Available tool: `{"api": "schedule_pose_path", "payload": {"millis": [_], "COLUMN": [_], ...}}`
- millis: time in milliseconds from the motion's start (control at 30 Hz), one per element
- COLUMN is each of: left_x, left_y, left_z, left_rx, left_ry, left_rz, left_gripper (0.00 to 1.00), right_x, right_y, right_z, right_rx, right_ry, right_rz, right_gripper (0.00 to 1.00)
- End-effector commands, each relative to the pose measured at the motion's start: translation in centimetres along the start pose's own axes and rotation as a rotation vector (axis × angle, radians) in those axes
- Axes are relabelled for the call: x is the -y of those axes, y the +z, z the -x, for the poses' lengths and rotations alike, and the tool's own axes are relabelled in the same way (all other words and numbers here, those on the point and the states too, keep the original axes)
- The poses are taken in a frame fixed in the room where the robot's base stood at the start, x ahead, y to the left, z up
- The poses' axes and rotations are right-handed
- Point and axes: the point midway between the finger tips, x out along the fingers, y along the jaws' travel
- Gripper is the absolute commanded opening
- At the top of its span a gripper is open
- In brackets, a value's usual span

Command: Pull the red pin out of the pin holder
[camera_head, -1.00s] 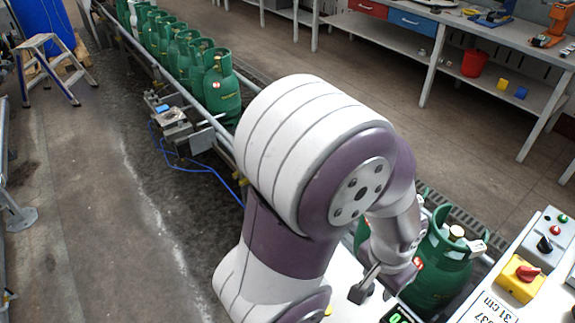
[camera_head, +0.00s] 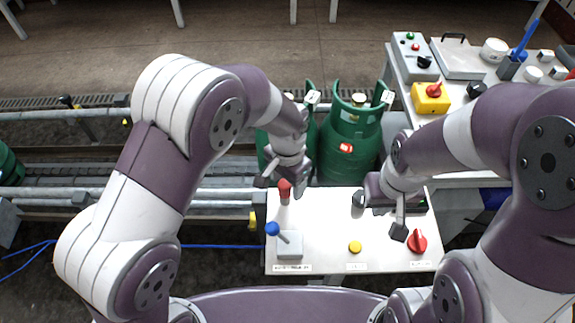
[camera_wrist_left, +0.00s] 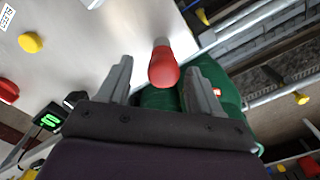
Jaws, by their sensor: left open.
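The red pin (camera_head: 284,187) stands at the far left part of the white panel (camera_head: 325,235), with its rounded red top up. My left gripper (camera_head: 279,182) is open at the pin. In the left wrist view the red pin (camera_wrist_left: 163,66) shows between the two spread fingers (camera_wrist_left: 160,83), with a gap on both sides. I cannot clearly make out the pin holder under the pin. My right gripper (camera_head: 378,219) is open and empty, above the right part of the panel, with its fingers apart.
A blue-knobbed lever (camera_head: 273,229) on a grey box (camera_head: 290,246), a yellow button (camera_head: 355,247) and a red knob (camera_head: 418,241) are on the panel. Green gas cylinders (camera_head: 352,140) stand just behind it on the conveyor. A side table (camera_head: 400,75) holds a control box.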

Motion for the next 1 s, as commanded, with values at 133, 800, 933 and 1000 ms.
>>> {"api": "schedule_pose_path", "payload": {"millis": [133,800,933,1000], "left_x": [0.0,0.1,0.1,0.1], "left_y": [0.1,0.0,0.0,0.0], "left_z": [-2.4,-3.4,-3.4,-3.4], "left_rx": [0.002,-0.002,-0.002,-0.002], "left_ry": [0.000,-0.001,-0.001,-0.001], "left_rz": [0.001,0.002,0.002,0.002], "left_gripper": [0.65,0.04,0.00,0.00], "right_x": [0.0,0.0,0.0,0.0], "right_y": [0.0,0.0,0.0,0.0], "right_z": [-0.1,-0.1,-0.1,-0.1], "right_rx": [0.000,0.000,0.000,0.000], "right_ry": [0.000,0.000,0.000,0.000], "right_rz": [0.000,0.000,0.000,0.000], "right_gripper": [0.00,0.00,0.00,0.00]}}
